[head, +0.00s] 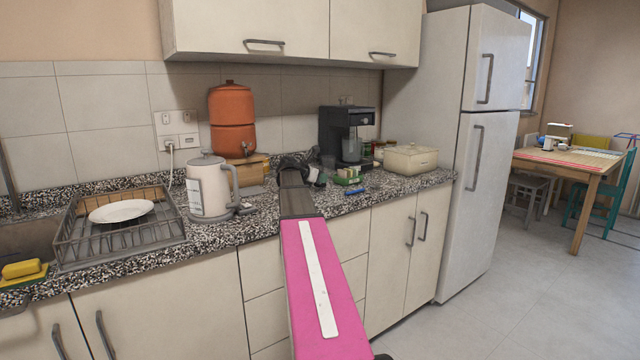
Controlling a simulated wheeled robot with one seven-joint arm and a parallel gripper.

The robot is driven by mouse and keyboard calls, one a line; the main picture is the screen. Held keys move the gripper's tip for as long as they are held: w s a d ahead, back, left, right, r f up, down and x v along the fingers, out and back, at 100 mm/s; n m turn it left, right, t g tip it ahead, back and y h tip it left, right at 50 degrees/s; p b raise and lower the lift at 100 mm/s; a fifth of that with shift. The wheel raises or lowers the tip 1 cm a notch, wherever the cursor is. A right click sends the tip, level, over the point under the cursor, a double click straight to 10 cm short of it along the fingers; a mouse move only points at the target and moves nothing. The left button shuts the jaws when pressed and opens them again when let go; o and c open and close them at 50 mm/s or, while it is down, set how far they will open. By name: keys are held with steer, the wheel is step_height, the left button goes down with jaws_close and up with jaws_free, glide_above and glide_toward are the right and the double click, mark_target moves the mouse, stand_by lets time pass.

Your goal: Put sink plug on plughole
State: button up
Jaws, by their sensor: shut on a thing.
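My arm reaches from the bottom middle over the counter, and my dark gripper (312,174) is at its far end, among small items in front of the coffee machine. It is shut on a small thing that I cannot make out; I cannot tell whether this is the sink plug. I see no clear sink plug elsewhere. Part of the sink (30,240) shows at the left edge, far left of my gripper. Its plughole is not in view.
A dish rack (75,262) with a plate (121,211) and a white kettle (208,188) stand between the sink and my gripper. A yellow sponge (21,269) lies at the sink's front. A coffee machine (347,130) and a cream box (410,158) stand behind and to the right.

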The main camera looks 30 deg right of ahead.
steer(key=shift+f, duration=0.95)
steer(key=shift+f, duration=0.1)
steer(key=o, duration=0.9)
